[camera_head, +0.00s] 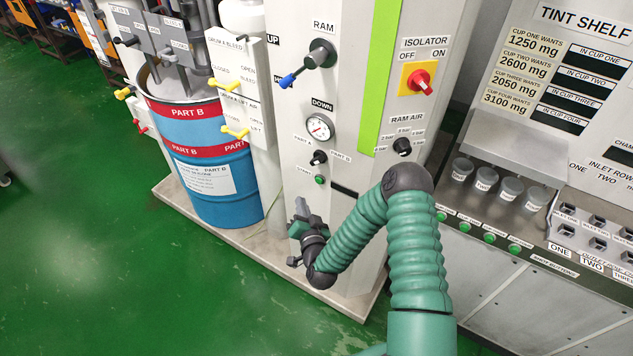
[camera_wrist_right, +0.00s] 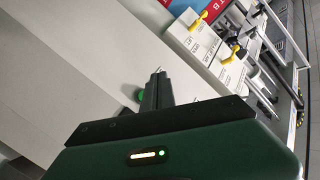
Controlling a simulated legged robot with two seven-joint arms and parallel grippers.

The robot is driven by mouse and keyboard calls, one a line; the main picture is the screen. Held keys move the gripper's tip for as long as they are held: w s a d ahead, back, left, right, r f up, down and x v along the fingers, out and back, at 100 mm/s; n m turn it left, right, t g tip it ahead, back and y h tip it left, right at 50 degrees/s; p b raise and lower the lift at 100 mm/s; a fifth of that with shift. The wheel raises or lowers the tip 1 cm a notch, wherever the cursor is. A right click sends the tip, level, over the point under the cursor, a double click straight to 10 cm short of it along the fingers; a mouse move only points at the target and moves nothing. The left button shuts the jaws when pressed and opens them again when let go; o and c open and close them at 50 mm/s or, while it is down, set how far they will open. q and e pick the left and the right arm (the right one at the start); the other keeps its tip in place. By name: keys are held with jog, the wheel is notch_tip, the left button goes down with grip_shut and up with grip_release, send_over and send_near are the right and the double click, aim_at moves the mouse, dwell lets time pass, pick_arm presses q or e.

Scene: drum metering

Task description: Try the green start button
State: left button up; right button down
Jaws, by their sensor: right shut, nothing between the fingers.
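The green start button (camera_head: 320,180) is a small round button low on the front of the tall white cabinet, beside a small label. My right gripper (camera_head: 301,205) is shut and empty, below and left of the button in the head view, its fingers pointing up toward the panel. In the right wrist view the green button (camera_wrist_right: 139,95) shows just left of the closed fingers (camera_wrist_right: 158,76), partly hidden by them. The fingertips look apart from the button, but the exact gap cannot be told. My left gripper is in neither view.
Above the button are a black selector knob (camera_head: 318,157), a pressure gauge (camera_head: 319,128) and the blue-handled ram lever (camera_head: 318,54). The red isolator (camera_head: 421,83) is upper right. A blue drum (camera_head: 212,170) stands left. Cups (camera_head: 485,178) and more green buttons (camera_head: 490,237) are at right.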

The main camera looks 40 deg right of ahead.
aim_at(319, 181)
jog(key=d, duration=0.2)
jog(key=w+d, duration=0.2)
jog(key=d, duration=0.1)
jog(key=shift+d+b, duration=0.3)
jog(key=shift+b, duration=0.05)
jog(key=shift+r, duration=0.1)
jog(key=shift+d, duration=0.2)
dwell(1.4)
jog(key=shift+w+d+r, duration=0.1)
jog(key=shift+d, duration=0.1)
jog(key=shift+w+d, duration=0.15)
jog(key=shift+d, duration=0.25)
dwell(0.7)
jog(key=shift+a, duration=0.1)
jog(key=shift+s+a, duration=0.3)
jog(key=shift+a, duration=0.35)
